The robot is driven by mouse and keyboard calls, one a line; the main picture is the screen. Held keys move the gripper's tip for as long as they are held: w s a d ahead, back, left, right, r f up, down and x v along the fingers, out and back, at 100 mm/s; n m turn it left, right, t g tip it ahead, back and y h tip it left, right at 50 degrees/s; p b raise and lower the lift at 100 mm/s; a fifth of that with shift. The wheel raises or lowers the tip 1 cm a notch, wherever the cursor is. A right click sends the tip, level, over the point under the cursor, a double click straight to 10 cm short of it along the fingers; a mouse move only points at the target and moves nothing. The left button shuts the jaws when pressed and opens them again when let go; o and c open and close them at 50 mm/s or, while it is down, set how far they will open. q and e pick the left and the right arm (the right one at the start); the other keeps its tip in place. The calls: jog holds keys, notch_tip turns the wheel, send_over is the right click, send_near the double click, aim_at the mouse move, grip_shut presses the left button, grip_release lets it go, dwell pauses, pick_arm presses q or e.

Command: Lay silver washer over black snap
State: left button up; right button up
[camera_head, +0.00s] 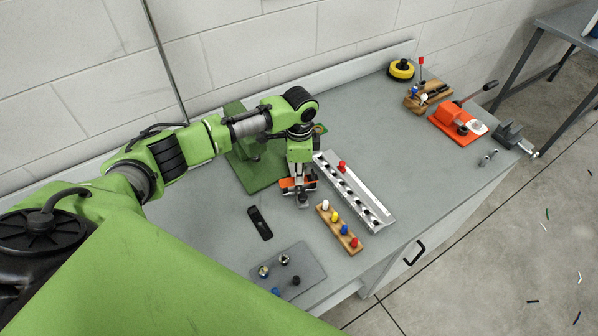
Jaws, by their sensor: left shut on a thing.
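My left gripper (301,197) points down over the workbench, beside the left end of the pale rail. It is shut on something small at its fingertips. The thing is mostly hidden; it is probably the silver washer, but it is too small to make out. A grey mat (311,272) at the front of the bench bears several small pieces. One is a small black piece (296,281), which may be the black snap. Others are a dark piece (284,259), a silver-and-yellow piece (263,271) and a blue one. My right gripper is not in view.
A pale rail (376,207) with dark holes and a red piece stands right of the gripper. A wooden block (323,217) with coloured pegs lies nearby. A black flat tool (259,223) lies left. An orange device (458,119) stands far right; the bench between is clear.

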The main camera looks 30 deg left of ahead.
pick_arm(q)
jog(key=o, duration=0.7)
notch_tip(320, 180, up, 12)
jog(key=shift+s+d, duration=0.1)
jog(key=shift+s, duration=0.05)
